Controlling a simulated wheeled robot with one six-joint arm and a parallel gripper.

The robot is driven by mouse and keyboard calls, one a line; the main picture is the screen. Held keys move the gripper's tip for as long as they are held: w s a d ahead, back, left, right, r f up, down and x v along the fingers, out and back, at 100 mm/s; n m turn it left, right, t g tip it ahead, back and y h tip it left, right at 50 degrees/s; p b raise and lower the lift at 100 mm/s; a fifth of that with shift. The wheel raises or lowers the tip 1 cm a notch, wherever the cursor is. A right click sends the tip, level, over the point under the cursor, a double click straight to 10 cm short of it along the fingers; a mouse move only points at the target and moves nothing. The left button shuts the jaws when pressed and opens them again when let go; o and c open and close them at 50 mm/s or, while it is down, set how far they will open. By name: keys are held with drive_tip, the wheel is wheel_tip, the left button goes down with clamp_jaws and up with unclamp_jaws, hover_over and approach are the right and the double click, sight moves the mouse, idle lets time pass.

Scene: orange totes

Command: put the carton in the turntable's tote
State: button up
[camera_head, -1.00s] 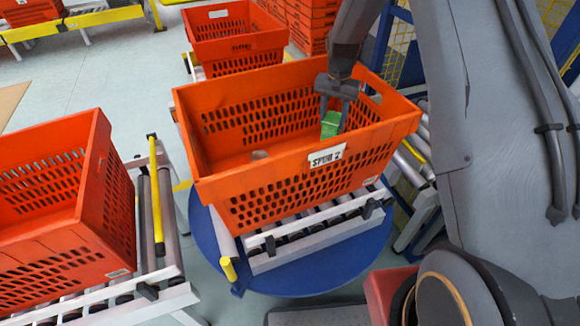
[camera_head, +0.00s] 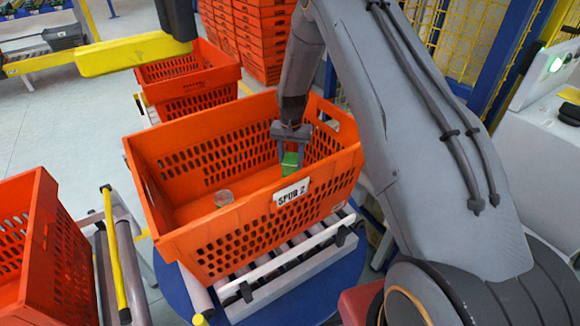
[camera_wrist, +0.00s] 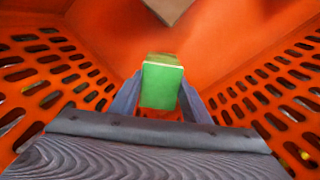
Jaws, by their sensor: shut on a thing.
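The green carton (camera_head: 291,160) is between the fingers of my gripper (camera_head: 292,152), inside the tote marked SPUR 2 (camera_head: 200,244). In the wrist view the carton (camera_wrist: 161,84) sits between both fingers of my gripper (camera_wrist: 160,103), which is shut on it. The orange tote walls surround it there. The tote stands on rollers over the blue turntable (camera_head: 342,290). I cannot tell whether the carton touches the tote floor.
Another orange tote (camera_head: 50,255) stands at the left, and one more (camera_head: 190,80) behind. A yellow beam (camera_head: 133,54) crosses the upper left.

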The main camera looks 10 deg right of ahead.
drive_tip(key=shift+f, duration=1.3)
drive_tip(key=shift+f, duration=0.1)
drive_tip(key=o, duration=1.3)
drive_tip(key=shift+c, duration=0.2)
drive_tip(key=shift+r, duration=3.85)
